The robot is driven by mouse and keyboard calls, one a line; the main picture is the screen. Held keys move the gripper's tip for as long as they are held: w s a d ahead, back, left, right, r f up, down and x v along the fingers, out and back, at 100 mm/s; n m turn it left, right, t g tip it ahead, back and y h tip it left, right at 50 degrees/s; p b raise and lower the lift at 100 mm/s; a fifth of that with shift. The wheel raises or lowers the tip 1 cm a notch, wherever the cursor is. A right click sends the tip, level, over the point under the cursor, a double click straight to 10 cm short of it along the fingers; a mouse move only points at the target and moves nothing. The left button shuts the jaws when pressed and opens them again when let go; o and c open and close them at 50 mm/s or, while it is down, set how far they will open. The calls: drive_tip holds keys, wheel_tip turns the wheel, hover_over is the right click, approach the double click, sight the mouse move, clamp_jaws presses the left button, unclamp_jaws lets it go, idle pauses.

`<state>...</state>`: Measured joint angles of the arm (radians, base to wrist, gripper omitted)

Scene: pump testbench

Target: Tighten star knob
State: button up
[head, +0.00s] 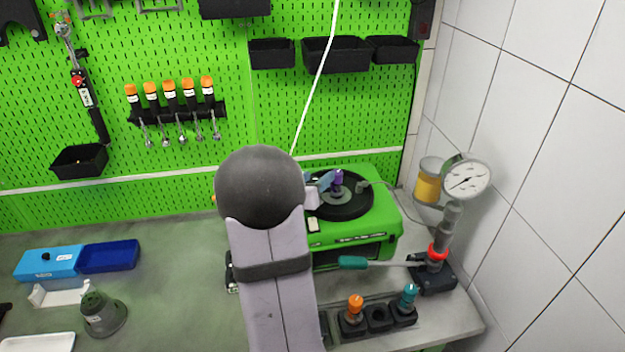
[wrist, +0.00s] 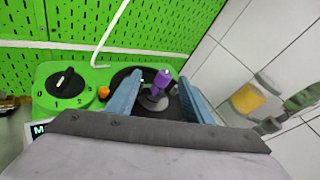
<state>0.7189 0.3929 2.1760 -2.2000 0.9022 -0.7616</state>
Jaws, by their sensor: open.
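A purple knob (head: 338,178), which looks like the star knob, stands upright on a grey hub at the middle of a black round plate (head: 358,204) on the green testbench (head: 385,232). In the wrist view the purple knob (wrist: 156,84) shows between the two blue fingers of my gripper (wrist: 159,82). The fingers are open, one on each side, with gaps to the knob. In the head view my gripper (head: 324,182) is just left of the knob, and my arm hides the testbench's left part.
A rotary dial (wrist: 67,84) and a small orange knob (wrist: 103,92) are left of the plate. Orange (head: 354,308) and teal (head: 408,298) tools stand in a front holder.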

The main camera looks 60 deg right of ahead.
sight(312, 180)
drive_tip(key=shift+m+t+y, duration=0.7)
drive_tip(key=shift+y, duration=0.1)
drive_tip(key=w+f, duration=0.1)
drive_tip(key=a, duration=0.1)
drive_tip(key=w+f, duration=0.1)
drive_tip(key=shift+w+a+f, duration=0.25)
drive_tip(key=shift+w+f, duration=0.05)
drive_tip(key=shift+f, duration=0.05)
drive_tip(key=shift+m, duration=0.3)
drive_tip(key=shift+d, duration=0.15)
drive_tip(key=shift+p+x, duration=1.55)
drive_tip(key=shift+x, duration=1.05)
drive_tip(key=shift+p+x, duration=0.4)
drive_tip(key=shift+x, duration=0.6)
drive_tip(key=c, duration=1)
